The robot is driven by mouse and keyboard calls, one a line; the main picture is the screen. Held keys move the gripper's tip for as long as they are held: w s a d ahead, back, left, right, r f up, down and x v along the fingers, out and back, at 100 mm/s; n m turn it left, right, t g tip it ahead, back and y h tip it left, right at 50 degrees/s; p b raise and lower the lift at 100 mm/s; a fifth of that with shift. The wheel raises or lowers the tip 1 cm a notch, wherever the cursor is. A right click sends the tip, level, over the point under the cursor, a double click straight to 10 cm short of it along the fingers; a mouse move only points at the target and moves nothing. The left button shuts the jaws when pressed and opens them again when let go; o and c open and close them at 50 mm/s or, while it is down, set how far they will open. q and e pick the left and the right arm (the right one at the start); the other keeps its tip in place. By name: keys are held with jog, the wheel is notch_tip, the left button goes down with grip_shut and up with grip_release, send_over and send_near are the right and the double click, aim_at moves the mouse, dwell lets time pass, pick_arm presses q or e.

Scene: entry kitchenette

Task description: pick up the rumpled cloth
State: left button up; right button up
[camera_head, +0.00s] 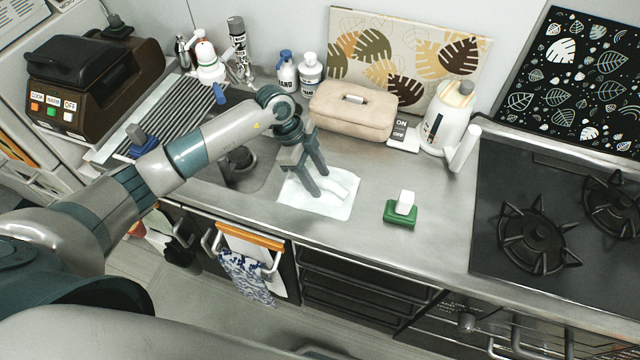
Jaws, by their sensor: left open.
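The rumpled cloth (338,205) is white with raised folds. It lies on the steel counter just right of the sink, in the middle of the head view. My left gripper (316,186) comes in from the left and points down over the cloth. Its two fingers are apart, and their tips are at or just above the cloth's left and middle part. I cannot tell whether the tips touch it. The fingers hide a little of the cloth. My right gripper is not in view.
A beige box (352,112) stands behind the cloth, with a white kettle (446,122) to its right. A green and white sponge or brush (400,210) lies right of the cloth. A gas stove (560,215) is at the right. The sink (232,178) is at the left.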

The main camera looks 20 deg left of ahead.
aim_at(326, 184)
pick_arm(q)
grip_shut()
jog(key=shift+r, duration=0.1)
jog(key=shift+r+b, duration=0.35)
jog(key=shift+r, duration=0.15)
jog(key=r, duration=0.1)
jog(key=r+b, duration=0.1)
jog(key=r, duration=0.1)
jog(key=shift+s+d+r+b, duration=0.1)
jog(key=shift+s+d+b, duration=0.1)
jog(key=shift+s+b, duration=0.15)
jog(key=s+d+r+b, duration=0.3)
jog(key=s+d+r, duration=0.2)
jog(key=s, duration=0.4)
jog(key=shift+s+r, duration=0.3)
jog(key=shift+r, duration=0.55)
